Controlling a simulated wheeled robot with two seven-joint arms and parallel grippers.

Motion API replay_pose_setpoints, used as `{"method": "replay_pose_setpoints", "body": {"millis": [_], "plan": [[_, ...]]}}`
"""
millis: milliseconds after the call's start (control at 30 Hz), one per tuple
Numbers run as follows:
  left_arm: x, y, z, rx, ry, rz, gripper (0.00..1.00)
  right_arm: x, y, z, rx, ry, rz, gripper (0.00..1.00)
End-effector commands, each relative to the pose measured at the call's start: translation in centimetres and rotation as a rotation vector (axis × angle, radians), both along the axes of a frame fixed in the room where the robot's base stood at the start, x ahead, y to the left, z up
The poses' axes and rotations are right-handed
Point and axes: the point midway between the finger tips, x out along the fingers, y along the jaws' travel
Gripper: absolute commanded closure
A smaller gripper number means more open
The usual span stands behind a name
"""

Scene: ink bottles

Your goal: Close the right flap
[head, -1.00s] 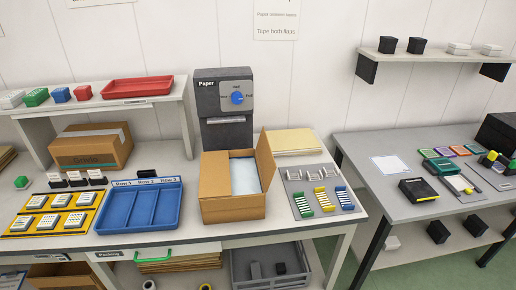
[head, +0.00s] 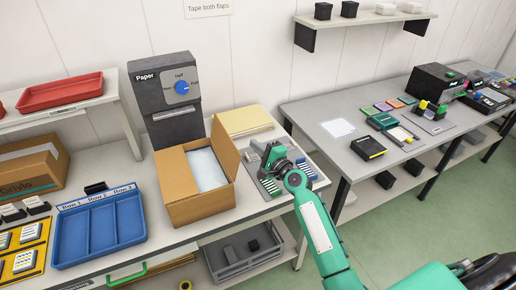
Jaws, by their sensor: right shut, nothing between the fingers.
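The brown cardboard box (head: 196,206) stands open on the white table, with white paper (head: 207,169) showing inside. Its right flap (head: 224,152) stands up, tilted slightly outward. The left side of the top is covered by a flat brown panel (head: 175,175), which looks like the left flap folded down. My right gripper (head: 268,158) is to the right of the box, above the grey mat, apart from the flap. It is shut and empty. My left gripper is out of view.
The grey mat (head: 254,172) with coloured strips lies under my right gripper. A paper dispenser (head: 166,98) stands behind the box, with a paper stack (head: 243,120) to its right. A blue tray (head: 100,230) is to the left. A gap separates the table from the grey bench (head: 318,110).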

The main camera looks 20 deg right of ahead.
Motion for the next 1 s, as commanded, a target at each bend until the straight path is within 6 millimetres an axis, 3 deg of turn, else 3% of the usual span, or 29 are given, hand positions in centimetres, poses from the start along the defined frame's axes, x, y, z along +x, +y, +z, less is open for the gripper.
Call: {"method": "replay_pose_setpoints", "body": {"millis": [300, 400, 600, 1000], "plan": [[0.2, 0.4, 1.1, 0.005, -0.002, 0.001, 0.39, 5.8, 1.7, 0.6, -0.001, 0.001, 0.000, 1.00], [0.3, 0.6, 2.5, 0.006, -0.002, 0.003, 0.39, 5.4, 3.3, 1.2, 0.000, 0.002, 0.002, 1.00], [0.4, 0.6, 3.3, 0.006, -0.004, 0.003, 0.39, 5.3, 5.0, 1.4, -0.002, 0.002, 0.000, 1.00], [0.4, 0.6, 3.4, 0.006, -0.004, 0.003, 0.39, 5.3, 5.4, 1.3, -0.002, 0.001, 0.000, 1.00]]}}
